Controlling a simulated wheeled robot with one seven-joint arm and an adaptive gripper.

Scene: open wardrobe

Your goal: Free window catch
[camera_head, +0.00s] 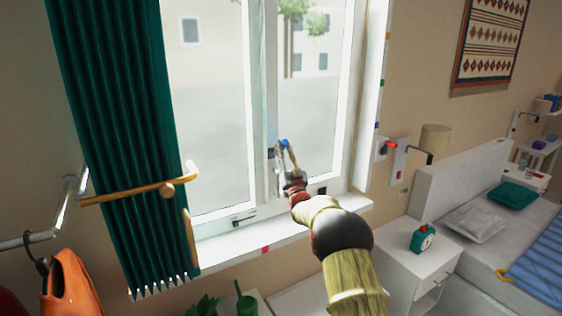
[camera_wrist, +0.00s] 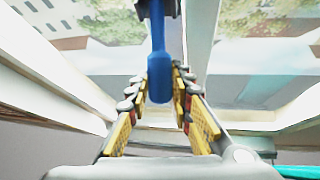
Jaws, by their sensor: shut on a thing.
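The window catch has a blue handle (camera_head: 284,142) on the middle frame of the white window (camera_head: 259,120). In the wrist view the blue handle (camera_wrist: 159,72) hangs down from a dark mount, its wider end between my fingers. My gripper (camera_head: 283,152) reaches up to it from below right and is shut on the handle. The gripper's yellow-padded fingers (camera_wrist: 160,88) lie on either side of the handle. The gripper hides part of the catch in the head view.
A green curtain (camera_head: 115,120) with a wooden rod (camera_head: 130,193) hangs left of the window. The white sill (camera_head: 240,243) runs below. A wall lamp (camera_head: 434,138), a nightstand (camera_head: 405,262) with a green clock (camera_head: 423,238), and a bed (camera_head: 500,230) stand at right.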

